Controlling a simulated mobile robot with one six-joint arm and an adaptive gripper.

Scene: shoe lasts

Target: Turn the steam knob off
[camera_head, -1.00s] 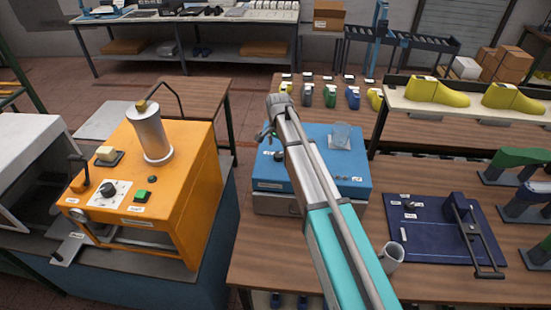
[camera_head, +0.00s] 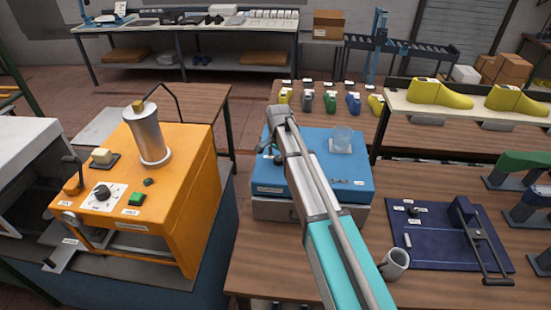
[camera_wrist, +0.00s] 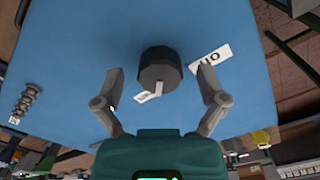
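In the wrist view a black round knob (camera_wrist: 160,69) stands on the top of the blue box (camera_wrist: 75,60). It has a pale pointer mark and white labels (camera_wrist: 211,60) beside it; I cannot read them surely. My gripper (camera_wrist: 162,77) is open, with one finger on each side of the knob and a visible gap to both. In the head view my gripper (camera_head: 268,146) is over the left part of the blue box (camera_head: 335,172), and the arm hides part of the box. Whether this knob is named steam cannot be read.
An orange machine (camera_head: 180,190) with its own black dial (camera_head: 102,192) and a silver cylinder (camera_head: 148,136) stands left. A clear cup (camera_head: 342,139) is on the blue box. A mug (camera_head: 394,264) and a dark blue board (camera_head: 435,243) are to the right.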

